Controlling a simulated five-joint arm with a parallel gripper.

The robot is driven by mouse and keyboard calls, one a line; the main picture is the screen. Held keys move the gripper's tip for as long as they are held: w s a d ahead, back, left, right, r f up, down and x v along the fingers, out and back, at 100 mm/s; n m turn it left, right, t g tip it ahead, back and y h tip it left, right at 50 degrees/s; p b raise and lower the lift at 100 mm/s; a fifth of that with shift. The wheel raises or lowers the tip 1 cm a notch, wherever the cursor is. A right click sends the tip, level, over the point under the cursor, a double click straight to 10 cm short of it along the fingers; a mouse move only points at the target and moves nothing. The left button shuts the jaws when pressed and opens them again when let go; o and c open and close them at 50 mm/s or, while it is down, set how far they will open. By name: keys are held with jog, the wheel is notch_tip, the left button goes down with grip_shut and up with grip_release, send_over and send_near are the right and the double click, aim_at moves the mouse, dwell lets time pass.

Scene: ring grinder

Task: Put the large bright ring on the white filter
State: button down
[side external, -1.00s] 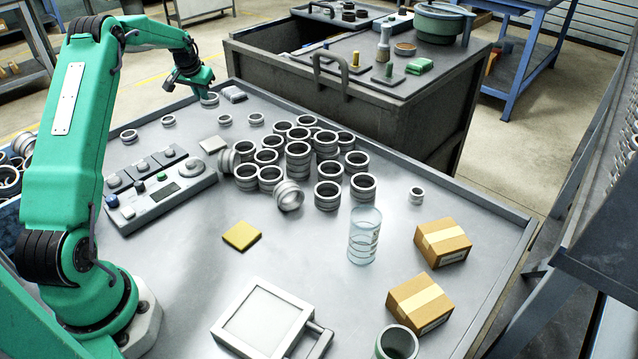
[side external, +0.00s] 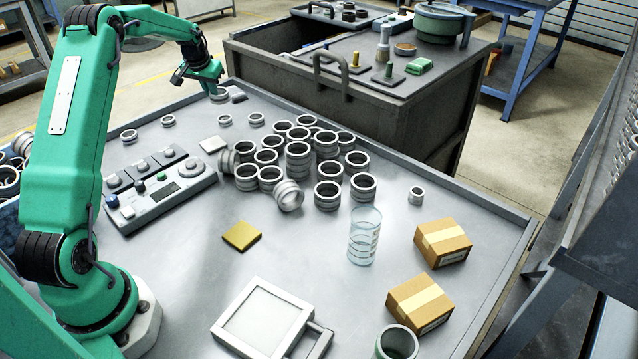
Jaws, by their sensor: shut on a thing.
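My gripper (side external: 216,88) is at the far left corner of the grey table, shut on a pale ring (side external: 219,95). The ring hangs at the fingertips, small in this view and partly hidden by them. I cannot tell whether it is clear of the table. A thin whitish square pad (side external: 213,144), which may be the white filter, lies flat nearer the middle, between the control panel and the ring pile. Nothing is on it.
A pile of many rings (side external: 298,155) stands mid-table. Several small rings (side external: 225,120) sit near the far edge. A control panel (side external: 160,188), yellow pad (side external: 241,236), glass cylinder (side external: 364,237), cardboard boxes (side external: 442,243) and a white-topped device (side external: 262,320) also stand here.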

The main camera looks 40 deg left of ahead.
jog(key=d+r+m+h, duration=0.1)
jog(key=d+m, duration=0.1)
jog(key=d, duration=1)
jog(key=d+m, duration=0.2)
jog(key=d, duration=1.1)
jog(key=w+d+r+m+t+h, duration=0.1)
jog(key=d+m, duration=0.1)
jog(key=d, duration=1.1)
jog(key=shift+d+r+h, duration=0.15)
jog(key=shift+r+h, duration=0.15)
jog(key=shift+r, duration=0.05)
jog(key=s+d+m, duration=0.2)
jog(key=s+d, duration=0.2)
jog(key=d, duration=0.4)
jog(key=m+g+h, duration=0.1)
jog(key=m+h, duration=0.2)
jog(key=m, duration=0.2)
send_over(304, 303)
jog(key=f, duration=0.2)
jog(key=shift+f, duration=2.2)
jog(key=shift+f, duration=1.75)
